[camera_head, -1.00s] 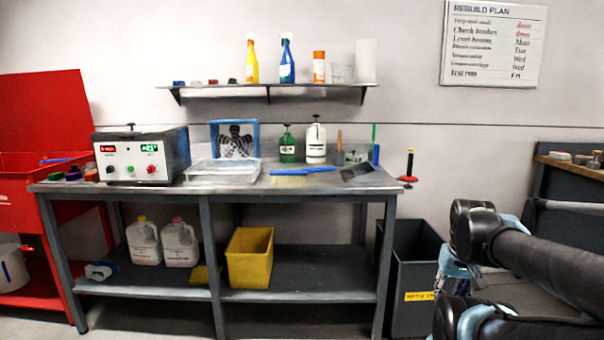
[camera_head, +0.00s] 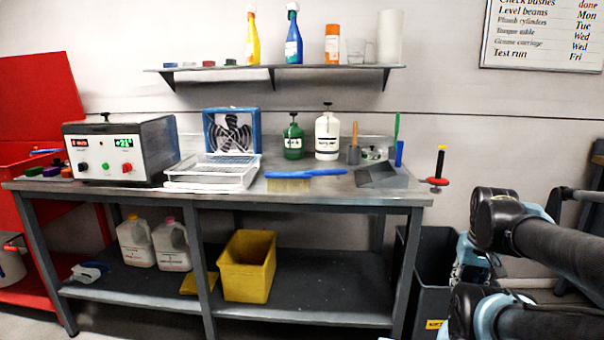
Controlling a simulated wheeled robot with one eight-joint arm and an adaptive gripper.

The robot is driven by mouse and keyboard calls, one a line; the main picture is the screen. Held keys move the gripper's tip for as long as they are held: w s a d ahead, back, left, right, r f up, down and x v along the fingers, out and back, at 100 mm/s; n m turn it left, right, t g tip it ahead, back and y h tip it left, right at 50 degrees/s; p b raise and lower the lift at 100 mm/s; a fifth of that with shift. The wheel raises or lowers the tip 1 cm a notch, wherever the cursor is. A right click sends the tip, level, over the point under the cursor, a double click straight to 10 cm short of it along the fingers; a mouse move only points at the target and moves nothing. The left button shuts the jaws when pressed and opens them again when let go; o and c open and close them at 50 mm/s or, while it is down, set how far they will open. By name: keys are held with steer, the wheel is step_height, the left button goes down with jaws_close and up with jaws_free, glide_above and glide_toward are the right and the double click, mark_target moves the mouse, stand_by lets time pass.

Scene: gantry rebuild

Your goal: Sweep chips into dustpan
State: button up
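A brush with a blue handle and pale bristles (camera_head: 290,184) lies on the grey workbench (camera_head: 330,199), near its front edge. A dark grey dustpan (camera_head: 382,176) sits to the right of the brush, near the bench's right end. I cannot make out any chips at this size. My arm shows at the lower right, beside the bench's right end. My gripper is not clearly visible, and nothing shows touching the brush or dustpan.
A white tray (camera_head: 213,178), a control box (camera_head: 120,148), a green bottle (camera_head: 293,138) and a white bottle (camera_head: 327,135) stand on the bench. A shelf (camera_head: 330,67) hangs above. A dark bin (camera_head: 430,262) stands right of the bench, near my arm.

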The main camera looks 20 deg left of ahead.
steer(key=shift+w, duration=0.2)
steer(key=shift+o, duration=0.6)
steer(key=shift+o, duration=0.4)
steer(key=shift+s+a+r, duration=0.1)
steer(key=shift+s+r, duration=0.1)
steer(key=shift+r, duration=0.05)
steer(key=w+a+r+n+g+y, duration=0.1)
steer(key=w+a+r+n, duration=0.5)
steer(key=w+a+r, duration=0.3)
steer(key=w+a+r+n, duration=0.5)
steer(key=w+a+r, duration=0.2)
steer(key=r, duration=0.4)
steer(key=w+a+r+n, duration=0.2)
steer(key=a+n, duration=0.1)
steer(key=a, duration=0.5)
steer(key=w+a+r+n+g, duration=0.1)
steer(key=w+a+r+n, duration=0.2)
steer(key=a, duration=0.4)
steer(key=w+a+r+n, duration=0.2)
steer(key=a+r+n, duration=0.1)
steer(key=a, duration=0.5)
steer(key=shift+w+a+n+g+y, duration=0.15)
steer(key=shift+a+n+g+y, duration=0.15)
steer(key=shift+n+g+y, duration=0.15)
steer(key=shift+f, duration=0.1)
